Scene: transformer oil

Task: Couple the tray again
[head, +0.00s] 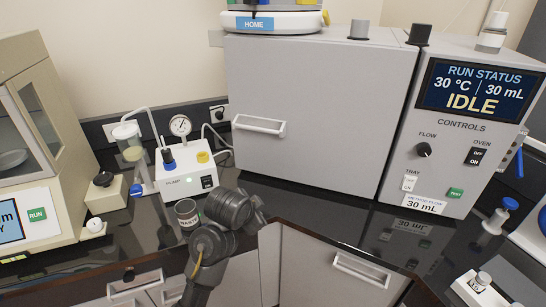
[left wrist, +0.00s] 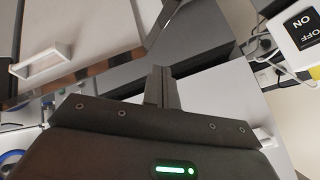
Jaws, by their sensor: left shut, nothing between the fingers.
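The white tray switch (head: 409,183) sits low on the left of the control panel (head: 450,135), under the TRAY label. Its lettering is too small to read surely. The large grey oven door (head: 310,110) left of the panel is closed, so anything inside is hidden. My left gripper (head: 258,208) is in front of the oven's lower left, beside the waste cup and well away from the tray switch. Its fingers are together and empty in the left wrist view (left wrist: 161,88). My right gripper is in neither view.
A white pump (head: 186,172) with a gauge and the waste cup (head: 187,213) stand left of my arm. The display (head: 484,90) reads IDLE. A green button (head: 455,193) is right of the tray switch. Dark counter (head: 330,215) is clear before the oven.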

